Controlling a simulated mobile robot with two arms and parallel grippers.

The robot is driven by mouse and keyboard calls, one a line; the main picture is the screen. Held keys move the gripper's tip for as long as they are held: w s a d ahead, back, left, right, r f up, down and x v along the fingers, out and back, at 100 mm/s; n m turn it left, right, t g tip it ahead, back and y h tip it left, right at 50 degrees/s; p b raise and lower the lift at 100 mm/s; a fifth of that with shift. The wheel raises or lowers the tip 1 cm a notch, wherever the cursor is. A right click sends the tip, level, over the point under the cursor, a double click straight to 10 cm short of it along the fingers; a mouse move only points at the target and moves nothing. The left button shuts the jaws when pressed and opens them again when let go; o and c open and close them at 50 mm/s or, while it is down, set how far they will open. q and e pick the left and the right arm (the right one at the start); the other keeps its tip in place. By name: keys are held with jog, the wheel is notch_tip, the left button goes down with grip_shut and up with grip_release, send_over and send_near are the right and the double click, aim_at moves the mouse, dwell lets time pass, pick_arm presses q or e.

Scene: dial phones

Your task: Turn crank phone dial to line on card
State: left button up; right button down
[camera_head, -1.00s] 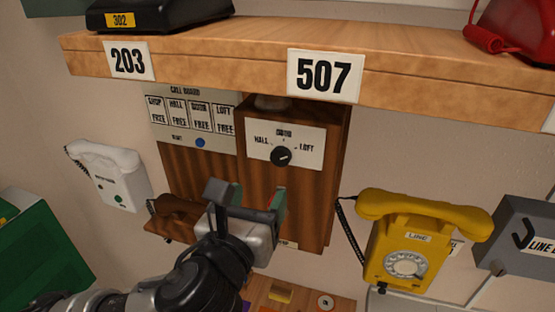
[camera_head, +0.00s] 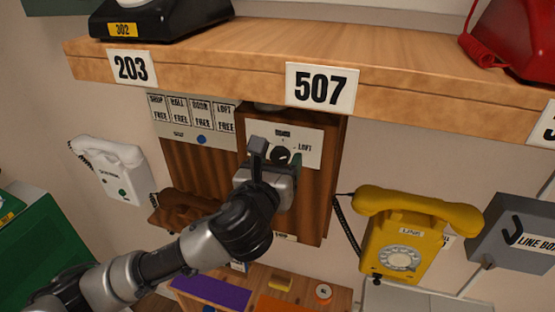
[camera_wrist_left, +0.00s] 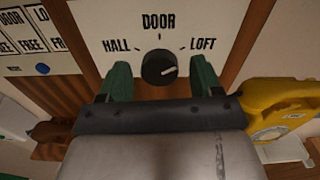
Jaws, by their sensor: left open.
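The crank phone (camera_head: 318,190) is a brown wooden box on the wall below the shelf. Its white dial plate (camera_wrist_left: 192,20) reads HALL, DOOR and LOFT. The black round dial (camera_wrist_left: 159,68) has a white pointer mark aimed right and slightly up, toward the LOFT side. My left gripper (camera_wrist_left: 158,80) is open, its green fingertips on either side of the dial; I cannot tell whether they touch it. In the head view the gripper (camera_head: 276,160) covers the plate's lower left and HALL. The call board card (camera_head: 192,115) shows SHOP, HALL, DOOR and LOFT, each marked FREE. My right gripper is not in view.
The wooden shelf (camera_head: 220,60) with tags 203 and 507 juts out above the crank phone. A yellow dial phone (camera_head: 405,235) hangs close on the right, a white phone (camera_head: 112,170) on the left. A brown handset (camera_head: 185,207) sits left of the box.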

pick_arm(q)
jog(key=shift+c, duration=0.5)
jog(key=c, duration=0.8)
jog(key=n, duration=0.6)
jog(key=shift+p, duration=0.35)
jog(key=n, duration=0.5)
jog(key=shift+d+n, duration=0.1)
jog(key=shift+n, duration=0.3)
jog(key=o, duration=0.9)
